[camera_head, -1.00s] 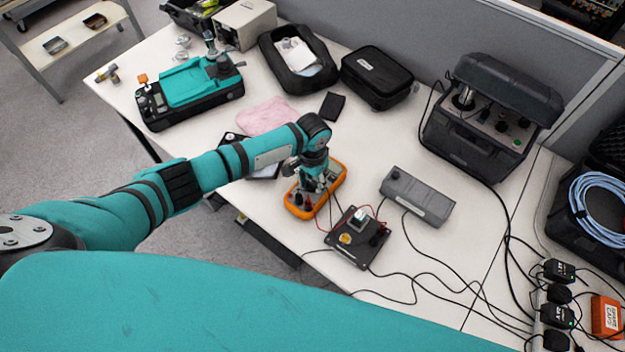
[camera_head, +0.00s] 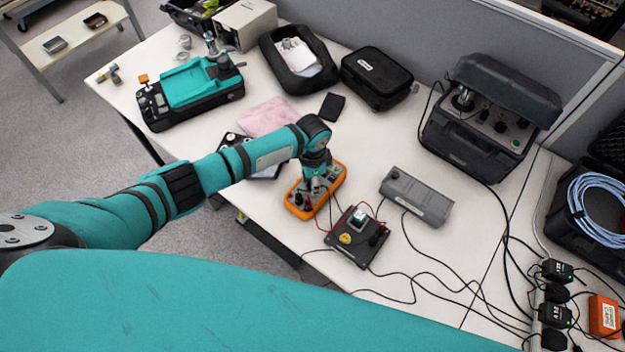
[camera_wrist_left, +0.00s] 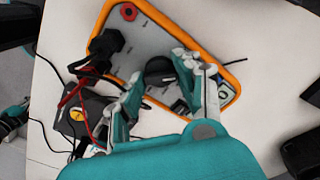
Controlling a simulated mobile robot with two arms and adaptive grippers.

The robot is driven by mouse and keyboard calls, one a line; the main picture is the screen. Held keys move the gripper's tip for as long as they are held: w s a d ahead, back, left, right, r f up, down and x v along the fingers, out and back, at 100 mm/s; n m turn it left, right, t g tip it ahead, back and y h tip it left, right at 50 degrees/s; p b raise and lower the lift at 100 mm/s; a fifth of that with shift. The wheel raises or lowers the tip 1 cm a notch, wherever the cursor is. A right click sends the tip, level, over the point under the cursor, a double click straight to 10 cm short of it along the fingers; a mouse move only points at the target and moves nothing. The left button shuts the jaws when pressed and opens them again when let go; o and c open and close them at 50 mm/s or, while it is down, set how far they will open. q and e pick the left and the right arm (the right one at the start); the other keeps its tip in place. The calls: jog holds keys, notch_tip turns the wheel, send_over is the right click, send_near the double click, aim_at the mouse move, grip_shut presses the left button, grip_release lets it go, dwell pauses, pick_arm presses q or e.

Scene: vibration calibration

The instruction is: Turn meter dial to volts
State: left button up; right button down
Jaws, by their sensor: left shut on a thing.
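The meter lies on the white table, a grey face in an orange frame (camera_head: 336,186); its frame also shows in the left wrist view (camera_wrist_left: 190,42). Its round black dial (camera_wrist_left: 159,70) is in the middle of the face. My left gripper (camera_head: 314,187) is down over the meter. In the left wrist view its fingers (camera_wrist_left: 155,82) are on either side of the dial, shut on it. The dial's pointer setting cannot be made out.
A black box with a yellow knob (camera_head: 346,238) and red and black leads sits close to the meter. A grey power unit (camera_head: 415,198) is to the right. Cables run across the table's front right. An open black case (camera_head: 470,150) stands behind.

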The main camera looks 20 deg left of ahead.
pick_arm(q)
jog(key=shift+m, duration=0.5)
jog(key=o, duration=1.1)
jog(key=shift+o, duration=0.2)
jog(key=shift+r, duration=0.25)
notch_tip(320, 180, up, 12)
jog(key=shift+f, duration=0.2)
